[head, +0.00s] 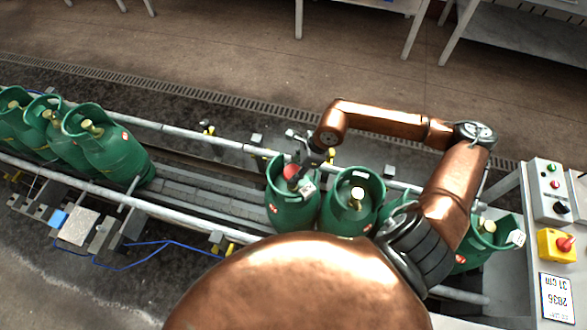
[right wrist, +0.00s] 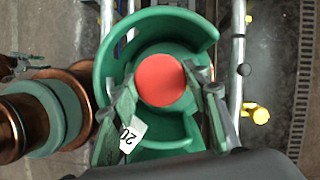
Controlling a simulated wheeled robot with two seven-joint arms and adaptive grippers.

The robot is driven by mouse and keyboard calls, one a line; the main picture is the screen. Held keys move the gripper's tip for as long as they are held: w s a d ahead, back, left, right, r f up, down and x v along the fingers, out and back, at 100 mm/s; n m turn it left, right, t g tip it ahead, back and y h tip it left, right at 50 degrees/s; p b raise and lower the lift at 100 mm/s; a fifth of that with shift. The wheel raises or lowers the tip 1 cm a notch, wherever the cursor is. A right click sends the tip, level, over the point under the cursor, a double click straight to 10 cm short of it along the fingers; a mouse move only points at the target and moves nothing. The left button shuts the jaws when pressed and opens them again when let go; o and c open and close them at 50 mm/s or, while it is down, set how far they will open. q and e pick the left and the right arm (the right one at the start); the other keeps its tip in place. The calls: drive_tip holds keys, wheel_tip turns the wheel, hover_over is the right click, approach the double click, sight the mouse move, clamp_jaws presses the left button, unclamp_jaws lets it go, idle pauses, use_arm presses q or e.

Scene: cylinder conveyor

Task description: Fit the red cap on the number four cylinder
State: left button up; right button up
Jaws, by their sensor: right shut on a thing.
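The red cap (head: 291,172) is between the fingers of my right gripper (head: 308,160), over the collar of a green cylinder (head: 290,212). In the right wrist view the cap (right wrist: 160,80) is a round disc within the green collar (right wrist: 108,70), with a finger of my right gripper (right wrist: 165,88) on each side. The cap hides the valve, so I cannot tell whether it is seated or held just above. I cannot read a number four on this cylinder; a white tag (right wrist: 131,136) reading 20 hangs at its collar.
Another green cylinder (head: 350,215) with a pale-topped valve stands just right; more stand behind my arm. Several green cylinders (head: 112,150) stand at left. The conveyor (head: 205,190) between is clear, with metal rails (head: 165,205) alongside. A control box (head: 550,190) is at right.

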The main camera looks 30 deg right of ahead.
drive_tip(key=shift+f+b, duration=1.1)
drive_tip(key=shift+f, duration=0.55)
drive_tip(key=o, duration=1)
drive_tip(key=shift+r, duration=0.1)
drive_tip(key=v, duration=1.2)
